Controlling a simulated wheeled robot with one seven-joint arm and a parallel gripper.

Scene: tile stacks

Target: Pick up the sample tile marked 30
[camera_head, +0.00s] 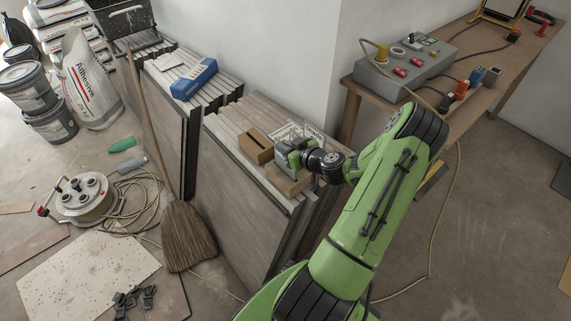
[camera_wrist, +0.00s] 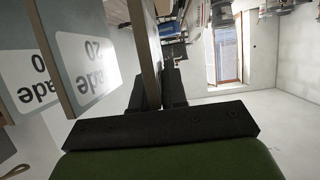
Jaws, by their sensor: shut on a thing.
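My gripper (camera_head: 290,155) is at the top of the right-hand stack, beside the sample tiles (camera_head: 285,133) with white labels. In the wrist view my gripper (camera_wrist: 155,92) has its dark fingers closed on the brown edge of a thin tile (camera_wrist: 146,55). I cannot read this tile's mark, since its face is almost edge-on. To its left stands a tile marked 20 (camera_wrist: 112,75), its label upside down. Farther left is another labelled tile (camera_wrist: 15,45) on which only a 0 shows, its other digit hidden.
A brown block-like box (camera_head: 256,147) sits on the stack just left of my gripper. A workbench (camera_head: 470,110) with a grey control box (camera_head: 405,62) stands right. A broom (camera_head: 185,235) leans in front.

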